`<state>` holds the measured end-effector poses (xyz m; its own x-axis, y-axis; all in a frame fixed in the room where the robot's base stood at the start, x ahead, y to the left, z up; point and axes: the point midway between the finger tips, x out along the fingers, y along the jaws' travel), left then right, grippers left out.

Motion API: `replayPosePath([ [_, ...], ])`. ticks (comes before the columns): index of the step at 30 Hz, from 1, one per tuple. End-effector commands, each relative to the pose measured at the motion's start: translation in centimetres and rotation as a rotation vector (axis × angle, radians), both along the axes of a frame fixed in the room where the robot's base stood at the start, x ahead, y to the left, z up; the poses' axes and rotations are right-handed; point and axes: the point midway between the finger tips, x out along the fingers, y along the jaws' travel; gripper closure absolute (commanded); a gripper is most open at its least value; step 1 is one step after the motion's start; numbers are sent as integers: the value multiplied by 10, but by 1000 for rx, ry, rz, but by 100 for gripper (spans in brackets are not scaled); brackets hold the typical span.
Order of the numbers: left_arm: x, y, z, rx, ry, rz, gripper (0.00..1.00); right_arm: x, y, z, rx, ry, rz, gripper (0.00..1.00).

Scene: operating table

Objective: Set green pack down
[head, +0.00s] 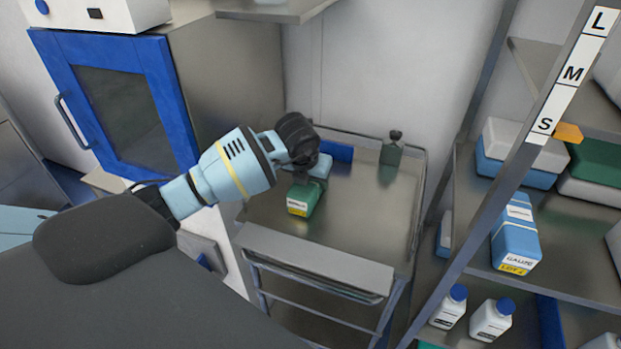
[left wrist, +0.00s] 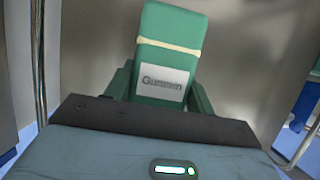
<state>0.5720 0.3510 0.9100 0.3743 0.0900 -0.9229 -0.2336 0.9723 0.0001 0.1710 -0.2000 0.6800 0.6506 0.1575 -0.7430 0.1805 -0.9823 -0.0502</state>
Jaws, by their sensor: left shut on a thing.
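The green pack (head: 303,198) is a small box with a white label and a yellow band. It is at my left gripper (head: 300,178), over the left part of the steel cart top (head: 355,215). In the left wrist view the pack (left wrist: 168,60) stands between the green fingers of my left gripper (left wrist: 160,85), which is shut on it. I cannot tell whether the pack touches the cart top. My right gripper is not in view.
A light blue pack (head: 321,166) and a dark blue block (head: 337,151) are just behind the green pack. A green bottle (head: 391,150) stands at the cart's back right. A shelf with a blue gauze pack (head: 515,240) is at right. The cart's right half is mostly clear.

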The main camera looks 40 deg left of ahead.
Motion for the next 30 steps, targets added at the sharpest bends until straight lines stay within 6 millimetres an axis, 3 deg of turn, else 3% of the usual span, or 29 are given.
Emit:
replayPosePath([
  [7,0,0,-2,0,-1,0,75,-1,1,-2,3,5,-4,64],
  [8,0,0,-2,0,0,0,42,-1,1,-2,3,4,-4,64],
  [12,0,0,-2,0,0,0,24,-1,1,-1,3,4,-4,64],
  [23,0,0,3,0,-2,0,24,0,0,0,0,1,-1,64],
  [30,-13,-3,38,0,-7,-2,24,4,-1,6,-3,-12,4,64],
])
